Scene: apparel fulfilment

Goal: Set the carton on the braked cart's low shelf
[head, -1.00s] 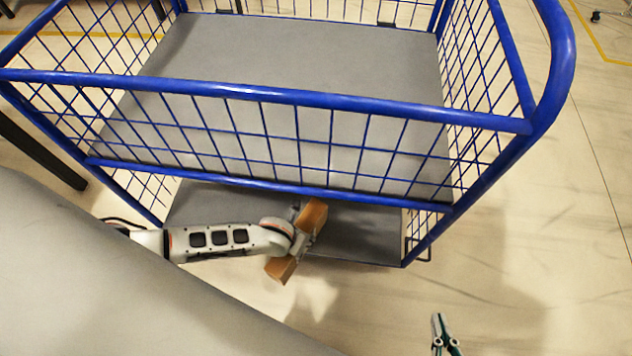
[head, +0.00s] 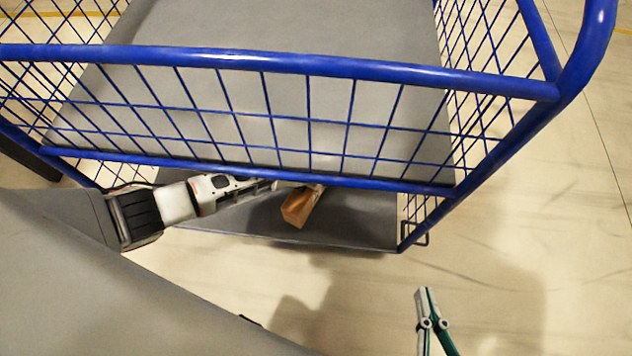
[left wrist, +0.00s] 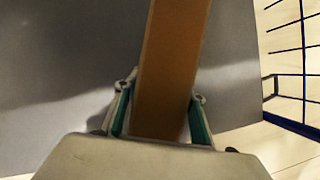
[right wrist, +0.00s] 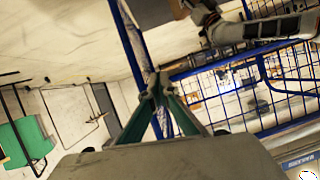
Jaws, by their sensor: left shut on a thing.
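The brown carton (head: 301,208) shows in the head view just below the lower blue rail, over the front part of the cart's grey low shelf (head: 365,218). Its far end is hidden by the rail and the upper deck. My left gripper (left wrist: 160,98) is shut on the carton (left wrist: 175,55), with green-lined fingers on both of its sides. In the left wrist view the grey shelf surface lies behind the carton. I cannot tell whether the carton touches the shelf.
The cart's blue front rail (head: 300,66) and mesh stand above the low shelf, with the grey upper deck (head: 290,30) behind. A blue corner post (head: 520,145) rises at the right. The floor (head: 540,250) right of the cart is clear.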

